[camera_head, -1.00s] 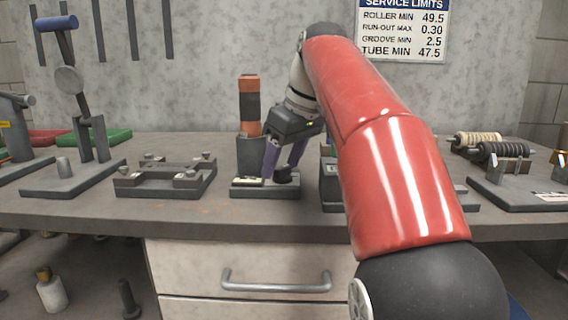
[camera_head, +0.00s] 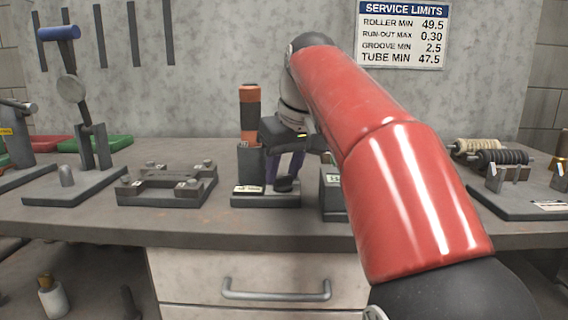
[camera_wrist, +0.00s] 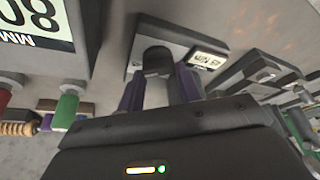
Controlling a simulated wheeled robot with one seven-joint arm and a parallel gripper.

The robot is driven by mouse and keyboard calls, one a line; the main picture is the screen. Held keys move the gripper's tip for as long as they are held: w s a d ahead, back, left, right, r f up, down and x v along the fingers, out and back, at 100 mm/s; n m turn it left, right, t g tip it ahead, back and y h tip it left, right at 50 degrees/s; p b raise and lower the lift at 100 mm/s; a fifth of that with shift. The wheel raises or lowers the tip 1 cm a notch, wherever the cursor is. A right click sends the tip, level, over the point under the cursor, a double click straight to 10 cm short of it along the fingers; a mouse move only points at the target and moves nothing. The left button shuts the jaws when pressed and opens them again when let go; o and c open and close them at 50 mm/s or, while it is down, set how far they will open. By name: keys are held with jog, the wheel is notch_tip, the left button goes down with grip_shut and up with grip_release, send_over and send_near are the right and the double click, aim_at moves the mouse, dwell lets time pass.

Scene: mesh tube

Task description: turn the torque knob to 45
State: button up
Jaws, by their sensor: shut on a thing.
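The torque knob (camera_wrist: 157,62) is a dark round knob on a small grey base (camera_head: 262,200) at the front middle of the bench. My gripper (camera_wrist: 160,88) points down over the base, with its purple fingers on either side of the knob and shut on it. In the head view the dark knob (camera_head: 284,184) shows at the fingertips. A small white label with dark lettering (camera_wrist: 208,60) sits on the base beside the knob; its reading is too small to be sure of.
An orange and black driver (camera_head: 250,110) stands upright in a dark holder behind the base. A grey fixture (camera_head: 165,185) lies to the left, and a grey box (camera_head: 332,195) stands close on the right. A wall sign (camera_head: 403,34) lists service limits.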

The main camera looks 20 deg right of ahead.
jog(key=shift+m, duration=0.4)
jog(key=o, duration=1)
jog(key=shift+r, duration=0.1)
jog(key=p+v, duration=0.2)
jog(key=v, duration=0.5)
jog(key=shift+s+a+r, duration=0.1)
jog(key=shift+s+r, duration=0.15)
jog(key=shift+s, duration=0.1)
